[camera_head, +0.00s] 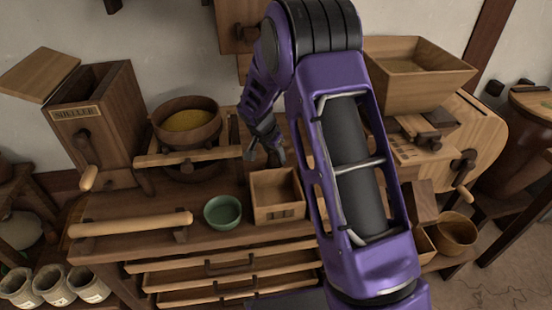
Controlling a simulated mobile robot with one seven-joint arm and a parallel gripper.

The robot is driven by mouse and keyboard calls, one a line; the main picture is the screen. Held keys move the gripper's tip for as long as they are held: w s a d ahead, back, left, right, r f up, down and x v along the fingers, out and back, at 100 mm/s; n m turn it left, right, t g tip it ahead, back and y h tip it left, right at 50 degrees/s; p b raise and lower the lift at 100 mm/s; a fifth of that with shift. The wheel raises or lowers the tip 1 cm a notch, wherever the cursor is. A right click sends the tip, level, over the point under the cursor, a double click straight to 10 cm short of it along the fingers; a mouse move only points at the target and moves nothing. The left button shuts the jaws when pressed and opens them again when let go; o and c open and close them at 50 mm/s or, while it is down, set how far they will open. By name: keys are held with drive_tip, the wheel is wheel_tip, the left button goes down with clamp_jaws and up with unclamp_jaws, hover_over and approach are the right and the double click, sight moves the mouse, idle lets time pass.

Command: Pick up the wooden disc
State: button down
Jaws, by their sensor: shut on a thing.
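My gripper (266,154) is small and dark in the camera_head view, at the end of my purple arm. It points down just behind a small open wooden box (278,213), near the right end of a wooden rail (188,156). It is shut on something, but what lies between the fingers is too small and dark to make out. I cannot pick out a separate wooden disc anywhere on the worktop. My arm hides part of the worktop right of the box.
A green bowl (222,212) stands left of the box. A round wooden tub (187,120) with yellow contents is behind the rail. A sheller (96,125) stands at left and a hopper (418,75) at right. Drawers (225,262) are below; a wooden bowl (455,233) is at right.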

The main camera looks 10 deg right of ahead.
drive_tip(key=shift+f, duration=0.4)
drive_tip(key=shift+f, duration=0.1)
drive_tip(key=shift+c, duration=2.2)
unclamp_jaws()
